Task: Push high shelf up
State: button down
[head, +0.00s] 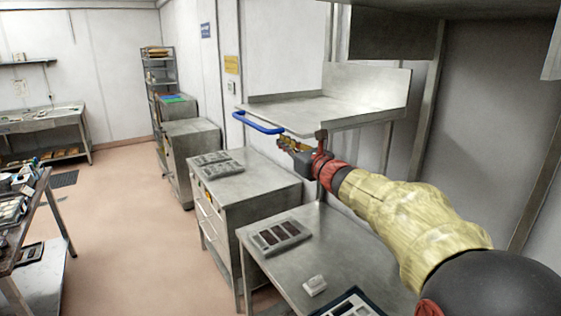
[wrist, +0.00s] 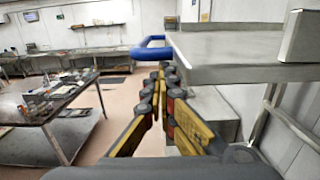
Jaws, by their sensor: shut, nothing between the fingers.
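The high shelf (head: 320,109) is a grey metal tray with raised back edges, standing out level from the wall frame in the head view. A blue bar handle (head: 257,124) sticks out from its front left edge. My gripper (head: 283,144) is shut and empty, just below the shelf's front edge and close to the handle. In the wrist view the shelf (wrist: 225,58) is at the upper right and the handle (wrist: 152,49) is beyond the yellow and black fingers (wrist: 164,68). I cannot tell whether the fingers touch the shelf.
Below stand a metal table with a mould tray (head: 280,236) and a white block (head: 314,286), and a metal cabinet (head: 243,187). Upright posts (head: 428,105) flank the shelf. A cluttered table (wrist: 55,106) stands left. The floor (head: 125,215) between is clear.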

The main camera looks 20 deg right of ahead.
notch_tip(320, 180, up, 26)
jog(key=p, duration=1.4)
jog(key=shift+r+p, duration=0.2)
jog(key=shift+p, duration=0.1)
jog(key=shift+f, duration=0.15)
